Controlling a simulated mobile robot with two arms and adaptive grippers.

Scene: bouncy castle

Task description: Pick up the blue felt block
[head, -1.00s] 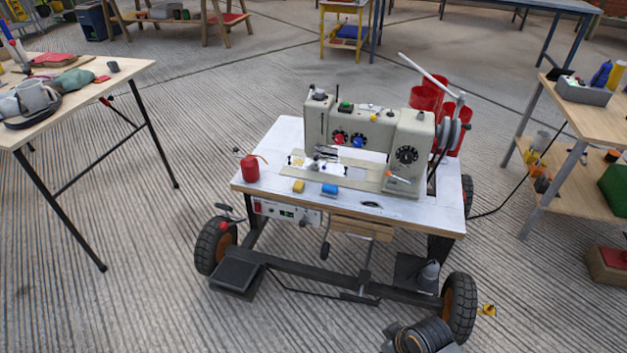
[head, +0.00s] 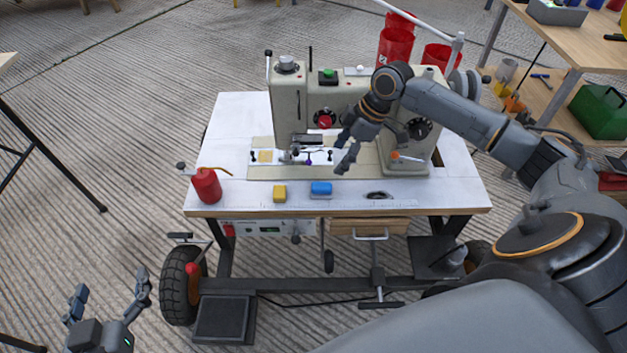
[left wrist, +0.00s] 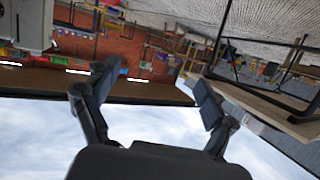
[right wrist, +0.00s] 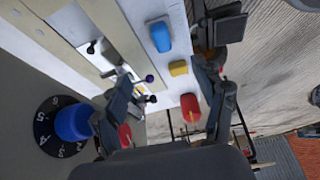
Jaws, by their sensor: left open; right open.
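The blue felt block (head: 321,188) lies on the front part of the white sewing table (head: 235,130), just right of a yellow block (head: 280,193). My right gripper (head: 342,153) is open and empty above the table, behind and slightly right of the blue block, close in front of the sewing machine. In the right wrist view the blue block (right wrist: 160,36) shows near the top, beyond the open fingers (right wrist: 165,95). My left gripper (head: 107,298) is open and empty at the lower left, away from the table; its fingers (left wrist: 152,100) also show open in the left wrist view.
The sewing machine (head: 290,100) with knobs and a handwheel stands at the back of the table. A red oil can (head: 206,185) stands at the front left corner. Red bins (head: 395,48) are behind. The table's front edge is open.

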